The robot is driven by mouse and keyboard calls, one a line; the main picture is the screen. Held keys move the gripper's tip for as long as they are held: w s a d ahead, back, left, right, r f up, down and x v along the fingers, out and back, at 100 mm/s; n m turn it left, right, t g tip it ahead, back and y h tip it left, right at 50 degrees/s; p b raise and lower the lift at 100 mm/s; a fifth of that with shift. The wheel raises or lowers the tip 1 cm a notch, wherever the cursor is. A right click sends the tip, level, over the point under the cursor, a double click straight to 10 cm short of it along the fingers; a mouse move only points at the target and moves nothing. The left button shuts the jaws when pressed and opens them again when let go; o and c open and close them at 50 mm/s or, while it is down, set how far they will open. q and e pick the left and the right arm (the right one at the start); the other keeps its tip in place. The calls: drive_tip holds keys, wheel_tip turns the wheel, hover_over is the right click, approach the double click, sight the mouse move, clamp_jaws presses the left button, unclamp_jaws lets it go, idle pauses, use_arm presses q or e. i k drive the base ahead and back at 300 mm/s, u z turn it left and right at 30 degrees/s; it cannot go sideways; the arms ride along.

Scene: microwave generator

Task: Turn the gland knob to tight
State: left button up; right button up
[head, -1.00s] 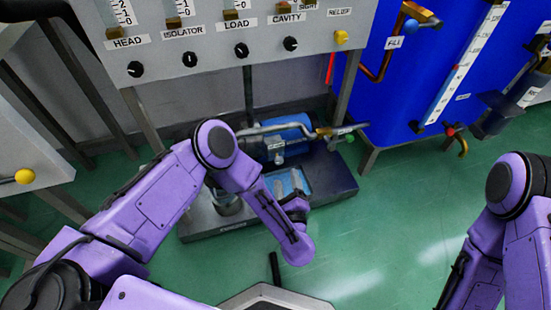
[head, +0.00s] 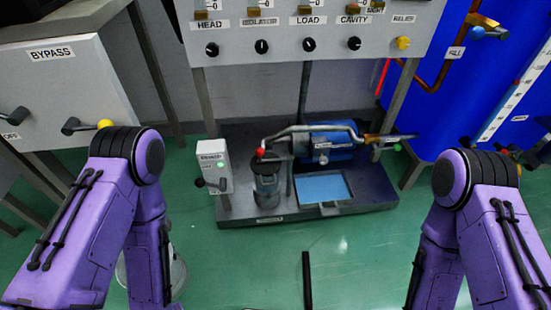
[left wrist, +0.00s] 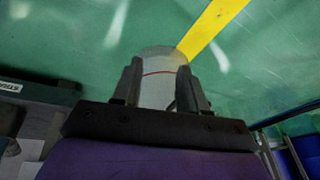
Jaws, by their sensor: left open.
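No label in view reads gland, so I cannot tell which part is the gland knob. The pump skid (head: 355,205) on the floor carries a blue pump body (head: 331,147), a bent grey pipe, and a small red knob (head: 260,153) above a grey cylinder (head: 266,185). A small green part (head: 397,147) is at the pipe's right end. My left gripper (left wrist: 160,82) is open in the left wrist view, with a clear cylinder (left wrist: 160,66) bearing a red line between or just beyond its fingers. Contact cannot be told. In the head view both hands are out of sight.
A bypass panel (head: 60,85) is at left, a panel with several black knobs (head: 309,44) above, a blue tank (head: 480,70) at right. Green floor before the skid is mostly clear.

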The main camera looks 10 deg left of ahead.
sight(323, 160)
drive_tip(key=u, duration=1.6)
drive_tip(key=k, duration=1)
drive_tip(key=z, duration=1.7)
drive_tip(key=i, duration=1.15)
